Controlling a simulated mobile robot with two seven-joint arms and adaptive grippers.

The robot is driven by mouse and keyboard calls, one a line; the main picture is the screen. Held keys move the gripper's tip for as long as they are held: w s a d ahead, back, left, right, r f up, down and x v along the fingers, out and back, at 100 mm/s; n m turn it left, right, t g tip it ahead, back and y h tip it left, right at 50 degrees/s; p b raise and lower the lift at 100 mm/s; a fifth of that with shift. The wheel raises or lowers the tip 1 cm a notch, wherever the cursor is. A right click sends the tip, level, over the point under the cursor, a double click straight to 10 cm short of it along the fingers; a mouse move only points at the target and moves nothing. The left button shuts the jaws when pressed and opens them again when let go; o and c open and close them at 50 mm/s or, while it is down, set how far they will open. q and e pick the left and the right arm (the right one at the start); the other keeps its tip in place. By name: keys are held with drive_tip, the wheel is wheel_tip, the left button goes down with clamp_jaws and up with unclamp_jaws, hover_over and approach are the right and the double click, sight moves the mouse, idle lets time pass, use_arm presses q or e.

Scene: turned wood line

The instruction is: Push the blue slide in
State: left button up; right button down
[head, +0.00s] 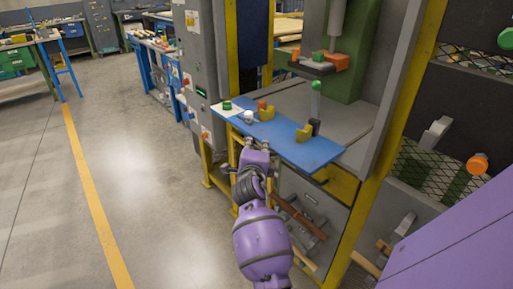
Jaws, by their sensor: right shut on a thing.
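The blue slide (312,152) is a flat blue plate sticking out of the front of a grey and yellow press. Yellow blocks, a small orange piece and a white round piece sit on it. My right gripper (257,143) is at the slide's front edge, shut on the slide's front; its fingers partly hide the exact contact. My left gripper is not in view.
A green press column (355,50) with an orange-ended clamp stands above the grey bed (346,121). A yellow post (393,120) stands at the right, near mesh panels. A grey cabinet is at the left. The floor (150,160) at left is clear.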

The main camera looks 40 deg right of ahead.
sight(300, 127)
drive_tip(key=d, duration=0.7)
drive_tip(key=w+d+b, duration=0.1)
drive_tip(key=d, duration=1.3)
drive_tip(key=shift+w+d, duration=0.1)
drive_tip(key=shift+w, duration=0.2)
drive_tip(key=c, duration=1.8)
unclamp_jaws()
drive_tip(key=shift+f, duration=0.1)
drive_tip(key=shift+s+a, duration=0.4)
drive_tip(key=shift+a, duration=0.05)
drive_tip(key=shift+r+v, duration=0.1)
drive_tip(key=shift+v, duration=1.65)
drive_tip(key=shift+r+v, duration=0.15)
drive_tip(key=shift+v, duration=1.6)
drive_tip(key=shift+d, duration=0.1)
drive_tip(key=shift+c, duration=0.2)
